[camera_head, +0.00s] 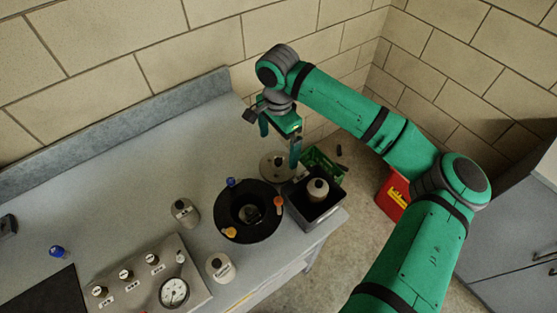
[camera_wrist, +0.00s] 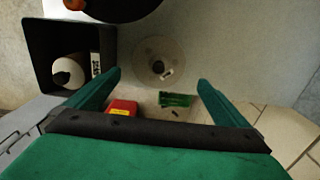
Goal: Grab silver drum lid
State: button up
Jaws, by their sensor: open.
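The silver drum lid (camera_head: 277,167) is a pale grey disc with a small knob at its centre. It lies flat on the bench near its edge, behind the black round drum. In the wrist view the lid (camera_wrist: 146,72) shows ahead of the fingers, roughly centred between them, with a small white label. My gripper (camera_head: 280,139) is open above the lid and apart from it. In the wrist view both green fingers of my gripper (camera_wrist: 159,80) are spread wide with nothing between them.
The black drum (camera_head: 268,228) with orange and blue clamps stands on the bench in front of the lid. A dark bin (camera_head: 322,217) holding a bottle (camera_head: 318,189) is to its right. Bottles and a gauge panel (camera_head: 196,272) are nearer. A green crate (camera_head: 325,163) and red box (camera_head: 392,196) are beyond the bench.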

aim_at(278, 160)
jog(key=shift+s+f, duration=0.2)
jog(key=shift+f, duration=4)
jog(key=c, duration=1)
